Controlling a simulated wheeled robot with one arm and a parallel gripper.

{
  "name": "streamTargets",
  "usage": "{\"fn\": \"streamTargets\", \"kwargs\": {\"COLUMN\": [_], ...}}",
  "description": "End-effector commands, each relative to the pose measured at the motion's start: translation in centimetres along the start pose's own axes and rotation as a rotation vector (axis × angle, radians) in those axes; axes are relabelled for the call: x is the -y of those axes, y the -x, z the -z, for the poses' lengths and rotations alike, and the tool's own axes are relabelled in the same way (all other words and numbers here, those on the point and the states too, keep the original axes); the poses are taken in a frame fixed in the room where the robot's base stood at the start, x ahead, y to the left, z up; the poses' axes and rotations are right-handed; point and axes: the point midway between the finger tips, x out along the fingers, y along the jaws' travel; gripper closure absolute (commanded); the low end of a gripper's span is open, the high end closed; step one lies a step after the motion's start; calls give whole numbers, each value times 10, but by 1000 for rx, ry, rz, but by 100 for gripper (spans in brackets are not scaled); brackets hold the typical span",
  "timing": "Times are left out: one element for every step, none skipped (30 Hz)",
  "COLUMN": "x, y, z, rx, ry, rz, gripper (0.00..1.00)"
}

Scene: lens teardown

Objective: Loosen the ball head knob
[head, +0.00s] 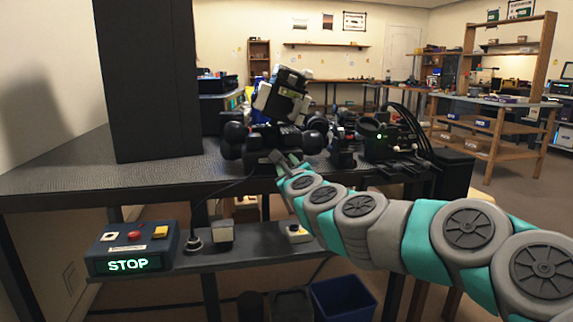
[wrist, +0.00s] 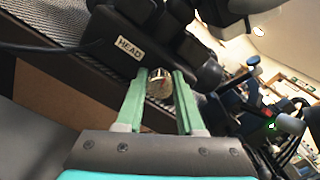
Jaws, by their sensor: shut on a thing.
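The ball head knob (wrist: 159,84) is a small, round, brass-coloured metal knob below a white label reading HEAD (wrist: 130,48) in the wrist view. My gripper (wrist: 160,76) has its two green fingers closed on the knob, one on each side. In the head view my gripper (head: 279,160) reaches the front of the dark apparatus (head: 262,142) on the bench, and the knob cannot be made out there. A boxy black and pale unit (head: 287,95) sits tilted on top of the apparatus.
The dark bench (head: 85,165) carries a tall black cabinet (head: 147,80) at left and black equipment with cables (head: 390,140) at right. A lower shelf holds a control box with a lit STOP sign (head: 128,264). A blue bin (head: 343,299) stands below.

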Motion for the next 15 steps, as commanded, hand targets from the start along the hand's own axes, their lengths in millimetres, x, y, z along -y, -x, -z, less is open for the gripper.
{"fn": "streamTargets", "kwargs": {"x": [-1,-1,-1,-1,-1,-1,-2,-2,-1,-1,-1,-1,-1,-1,-1], "y": [0,0,0,0,0,0,0,0,0,0,0,0,0,0,0], "z": [0,0,0,0,1,1,1,1,1,1,1,1,1,1,1], "rx": [-1,-1,-1,-1,-1,-1,-1,-1,-1,-1,-2,-2,-1,-1,-1], "ry": [46,76,114,141,170,208,237,265,304,333,361,399,427,456,495], "rz": [-3,-3,-3,-3,-3,-4,-4,-4,-3,-3,-3,-3,-3,-3,-3], "gripper": [100,100,100,100,100,100,100,100,100,100,100,100,100,100,100]}}
